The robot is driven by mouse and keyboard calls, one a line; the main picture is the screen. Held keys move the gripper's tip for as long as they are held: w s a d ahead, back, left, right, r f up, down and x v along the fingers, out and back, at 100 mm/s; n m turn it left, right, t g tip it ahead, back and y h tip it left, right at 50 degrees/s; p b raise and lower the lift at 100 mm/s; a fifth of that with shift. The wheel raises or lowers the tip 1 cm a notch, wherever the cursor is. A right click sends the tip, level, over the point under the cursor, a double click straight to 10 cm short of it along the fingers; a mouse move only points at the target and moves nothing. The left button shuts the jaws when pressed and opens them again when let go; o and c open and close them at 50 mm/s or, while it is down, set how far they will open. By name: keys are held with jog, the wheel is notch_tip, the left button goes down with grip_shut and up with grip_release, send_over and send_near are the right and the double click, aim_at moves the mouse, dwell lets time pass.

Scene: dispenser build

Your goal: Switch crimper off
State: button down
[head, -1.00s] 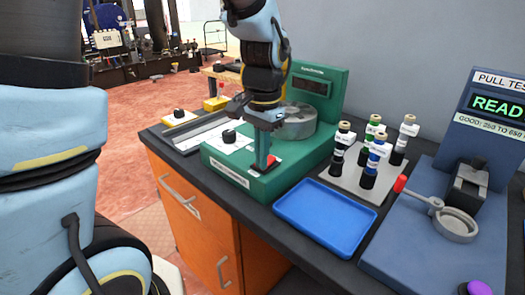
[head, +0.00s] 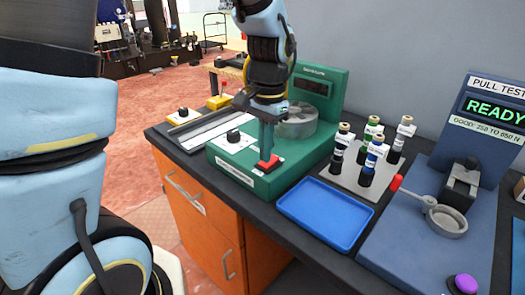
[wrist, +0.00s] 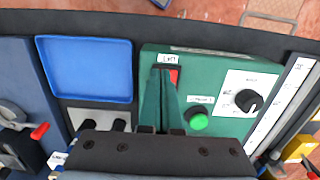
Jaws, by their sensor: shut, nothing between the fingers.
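The crimper is a green bench machine (head: 322,108) with a dark display and a grey drum. A red switch (head: 268,166) is on its front deck, and it also shows in the wrist view (wrist: 174,76), partly covered by my fingers. My gripper (head: 266,158) points down with its teal fingers shut and empty, the tips right at the red switch. I cannot tell whether they touch it. In the wrist view the fingers (wrist: 164,72) overlap the switch's left side. A label is beside the switch. I cannot tell the switch's position.
A green button (wrist: 200,122) and black dial (wrist: 247,100) are on the crimper deck. The pull tester (head: 482,118) reads READY. A steel ruler strip (head: 196,131) lies left.

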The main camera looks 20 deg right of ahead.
notch_tip(320, 180, up, 11)
jog(key=s+a+b, duration=0.1)
jog(key=a+b, duration=0.1)
jog(key=a, duration=0.1)
jog(key=w+a+f+n, duration=0.1)
jog(key=a+f+n, duration=0.2)
jog(key=a, duration=0.4)
jog(key=w+a+f+n+t, duration=0.1)
jog(key=a+f+n, duration=0.3)
jog(key=a, duration=0.4)
jog(key=w+a+f+n, duration=0.2)
jog(key=a+f+n, duration=0.2)
jog(key=a, duration=0.4)
jog(key=shift+w+t+h, duration=0.35)
jog(key=shift+t+h, duration=0.05)
